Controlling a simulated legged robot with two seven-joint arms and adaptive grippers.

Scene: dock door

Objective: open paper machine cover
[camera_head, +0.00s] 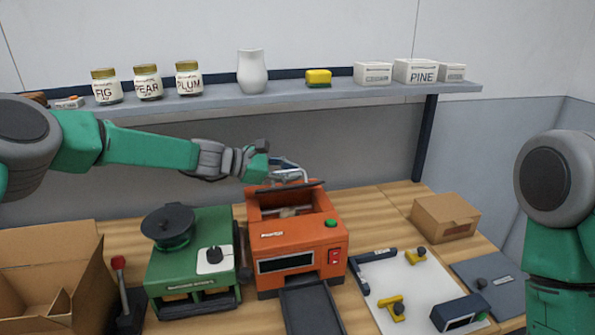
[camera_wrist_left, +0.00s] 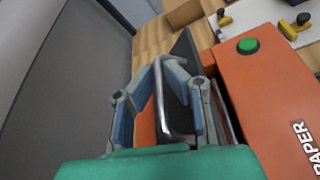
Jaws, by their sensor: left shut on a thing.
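The orange paper machine (camera_head: 292,240) stands on the wooden bench, with a green button on top and a red switch in front. Its top is open and a pale roller (camera_head: 288,211) shows inside. The dark cover (camera_head: 300,187) is raised, seen nearly edge-on at the back of the opening. It also shows in the left wrist view (camera_wrist_left: 184,52). My left gripper (camera_head: 288,170) is shut on the cover's silver handle (camera_wrist_left: 172,128), which lies between its fingers in the left wrist view. My right gripper is out of view; only part of the right arm shows.
A green machine (camera_head: 192,262) stands close on the left, beside an open cardboard box (camera_head: 75,300). Stamps lie on a white mat (camera_head: 418,298) at right. A shelf (camera_head: 300,93) with jars, a vase and boxes runs above the left arm.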

